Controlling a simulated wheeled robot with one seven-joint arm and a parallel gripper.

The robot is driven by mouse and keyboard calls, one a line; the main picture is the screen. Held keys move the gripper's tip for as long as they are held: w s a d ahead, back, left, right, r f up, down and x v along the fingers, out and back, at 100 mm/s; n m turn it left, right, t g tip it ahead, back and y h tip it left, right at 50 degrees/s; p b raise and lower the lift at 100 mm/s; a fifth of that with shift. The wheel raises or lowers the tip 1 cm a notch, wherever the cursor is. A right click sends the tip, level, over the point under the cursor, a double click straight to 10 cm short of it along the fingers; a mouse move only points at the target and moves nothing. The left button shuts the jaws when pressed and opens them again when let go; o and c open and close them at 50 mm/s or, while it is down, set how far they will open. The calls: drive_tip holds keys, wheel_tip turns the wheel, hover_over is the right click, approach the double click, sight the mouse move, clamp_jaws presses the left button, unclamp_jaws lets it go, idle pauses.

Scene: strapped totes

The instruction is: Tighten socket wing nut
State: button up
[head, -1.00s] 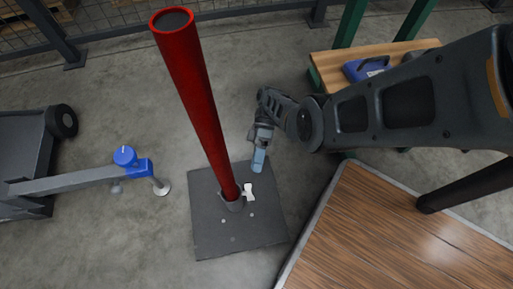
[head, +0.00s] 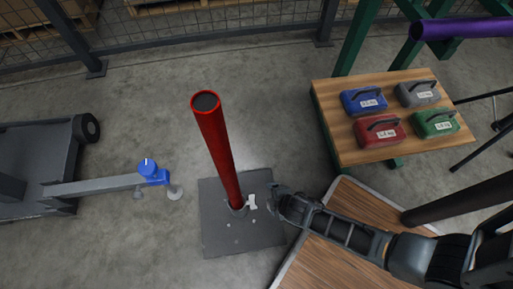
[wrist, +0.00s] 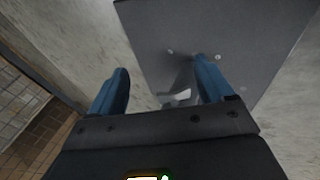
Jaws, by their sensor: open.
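The white wing nut (head: 252,201) sits on the right side of the grey socket (head: 239,208) at the foot of the red pole (head: 218,150). The pole stands in the socket on a dark base plate (head: 222,238). My gripper (head: 272,192) is just right of the wing nut, apart from it in the head view. In the wrist view my gripper (wrist: 160,70) is open, with two blue fingers apart. A pale piece, likely the wing nut (wrist: 182,95), shows between them near the right finger, which partly covers the socket area. Nothing is held.
A wooden table (head: 345,152) at the upper right bears blue, grey, red and green weights. A wooden-topped surface (head: 315,262) lies under my arm. A grey cart (head: 40,150) with a blue-knobbed arm (head: 100,184) stands left. Floor between cart and plate is clear.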

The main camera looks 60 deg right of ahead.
sight(254, 202)
drive_tip(key=a+r+n+t+y, duration=0.1)
drive_tip(key=a+r+t, duration=0.1)
drive_tip(key=a+r, duration=0.25)
drive_tip(key=b+x, duration=0.1)
drive_tip(key=x, duration=0.1)
drive_tip(key=b+x, duration=0.1)
drive_tip(key=x, duration=0.2)
drive_tip(key=b+x, duration=0.1)
drive_tip(key=x, duration=0.1)
drive_tip(key=shift+a+f, duration=0.25)
drive_tip(key=shift+f, duration=0.25)
drive_tip(key=shift+c, duration=0.5)
drive_tip(key=c, duration=0.9)
drive_tip(key=shift+c, duration=0.2)
